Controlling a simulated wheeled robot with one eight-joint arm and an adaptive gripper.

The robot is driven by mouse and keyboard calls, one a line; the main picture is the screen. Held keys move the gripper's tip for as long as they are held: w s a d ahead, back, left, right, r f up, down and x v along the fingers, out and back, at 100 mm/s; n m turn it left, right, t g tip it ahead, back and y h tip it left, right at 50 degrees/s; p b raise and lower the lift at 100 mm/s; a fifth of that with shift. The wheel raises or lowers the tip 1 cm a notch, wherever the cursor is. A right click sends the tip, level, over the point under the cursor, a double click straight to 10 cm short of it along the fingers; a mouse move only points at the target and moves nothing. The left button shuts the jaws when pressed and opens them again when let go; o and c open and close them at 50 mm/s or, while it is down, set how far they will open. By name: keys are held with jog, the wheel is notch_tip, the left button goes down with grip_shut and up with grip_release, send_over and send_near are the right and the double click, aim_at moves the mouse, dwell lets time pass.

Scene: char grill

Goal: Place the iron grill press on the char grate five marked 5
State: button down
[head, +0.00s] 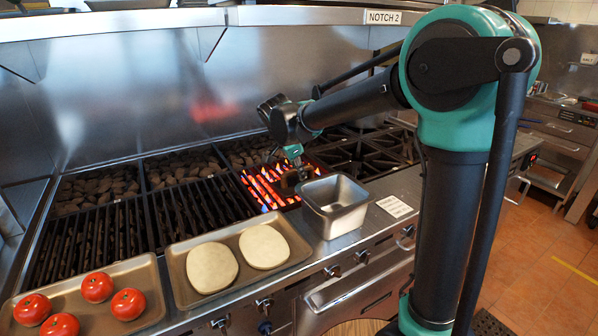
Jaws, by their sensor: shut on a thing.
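My gripper (293,157) hangs from my arm over the front right part of the char grill, beside the steel pan. It is shut on a dark object, which appears to be the iron grill press (289,184); it is small here and partly behind the pan. The press is at or just above the glowing grate section (262,182), at its right side; I cannot tell whether it touches. Dark grates (90,240) lie to the left, and more sections with dark lumps (175,168) lie behind. No number 5 is readable.
An empty steel pan (334,225) stands right in front of the press. A tray (180,290) with two pale flat rounds and a tray (152,268) with several tomatoes line the front ledge. Black burner grates (385,152) are to the right. A hood edge labelled NOTCH 2 (383,17) hangs above.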

jog(key=c, duration=1.4)
grip_release()
jog(key=shift+f, duration=0.1)
jog(key=shift+c, duration=0.2)
jog(key=v, duration=1.2)
jog(key=shift+s, duration=0.15)
